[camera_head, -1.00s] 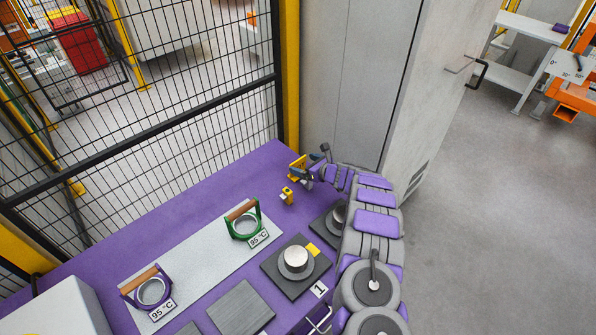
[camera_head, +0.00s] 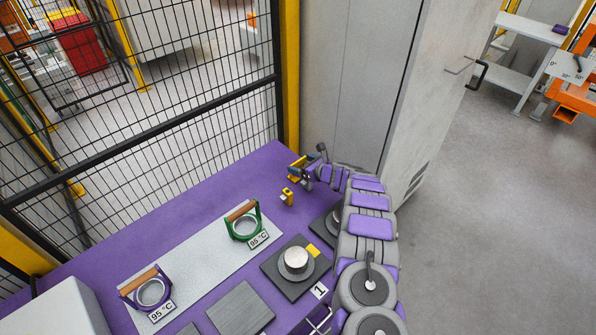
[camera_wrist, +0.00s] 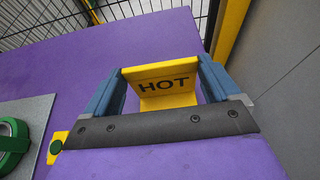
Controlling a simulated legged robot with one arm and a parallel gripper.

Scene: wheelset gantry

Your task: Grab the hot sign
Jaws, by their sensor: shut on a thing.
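The hot sign is a bent yellow plate with black HOT lettering. In the wrist view the hot sign (camera_wrist: 165,85) stands between the two blue fingers of my gripper (camera_wrist: 158,78). The fingers sit at its left and right edges, and my gripper is shut on it. In the head view my gripper (camera_head: 302,171) is at the far right corner of the purple table, with the yellow of the sign (camera_head: 296,161) partly hidden by the fingers.
Green-framed (camera_head: 246,221) and purple-framed (camera_head: 150,288) rings with wooden handles stand on a grey plate. A metal cylinder (camera_head: 295,259) sits on a dark pad. Mesh fencing (camera_head: 190,100) and a grey cabinet (camera_head: 350,80) border the table.

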